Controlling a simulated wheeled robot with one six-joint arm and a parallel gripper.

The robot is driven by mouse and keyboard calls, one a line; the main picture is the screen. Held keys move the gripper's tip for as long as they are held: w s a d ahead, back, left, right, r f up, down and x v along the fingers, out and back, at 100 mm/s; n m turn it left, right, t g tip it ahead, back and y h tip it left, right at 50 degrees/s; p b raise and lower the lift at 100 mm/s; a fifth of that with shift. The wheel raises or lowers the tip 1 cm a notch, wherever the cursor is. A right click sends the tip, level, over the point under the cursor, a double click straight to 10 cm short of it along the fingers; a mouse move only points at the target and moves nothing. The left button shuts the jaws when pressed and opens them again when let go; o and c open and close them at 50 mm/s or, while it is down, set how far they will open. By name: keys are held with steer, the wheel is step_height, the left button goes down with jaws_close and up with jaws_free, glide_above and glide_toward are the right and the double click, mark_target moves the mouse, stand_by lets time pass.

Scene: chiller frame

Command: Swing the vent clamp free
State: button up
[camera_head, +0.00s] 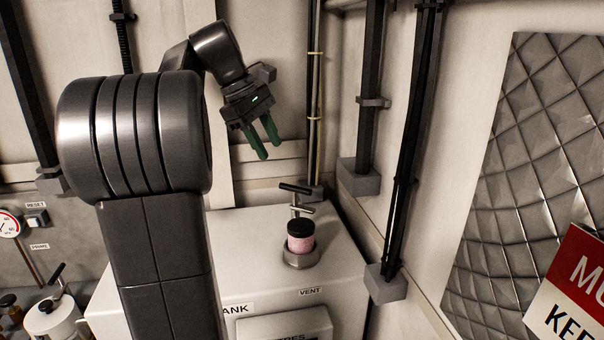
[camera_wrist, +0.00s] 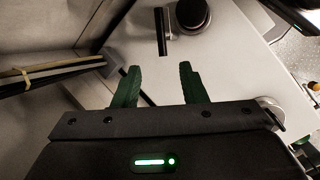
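The vent fitting (camera_head: 301,238) stands on top of the pale cabinet, behind the VENT label. It has a black cap, a pink ribbed body and a grey base ring. The vent clamp's dark T-shaped handle (camera_head: 296,188) sticks up just behind the cap, with a second short bar below it. In the wrist view a dark bar (camera_wrist: 162,32) and a round dark cap (camera_wrist: 191,12) show beyond the fingertips. My gripper (camera_head: 269,151) has green fingers, is open and empty, and hangs above and left of the fitting, apart from it. The fingers also show spread in the wrist view (camera_wrist: 159,75).
The cabinet top (camera_head: 245,235) around the fitting is mostly clear. Dark vertical pipes (camera_head: 405,150) and thin rods (camera_head: 315,100) run close behind and right. A quilted panel (camera_head: 530,150) and red sign (camera_head: 580,270) are at right. A lidded pot (camera_head: 55,315) stands lower left.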

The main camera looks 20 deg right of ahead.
mark_target(294, 187)
steer(key=shift+g, duration=0.3)
steer(key=x, duration=1.3)
steer(key=shift+s+d+r, duration=0.2)
steer(key=shift+s, duration=0.2)
jaws_close()
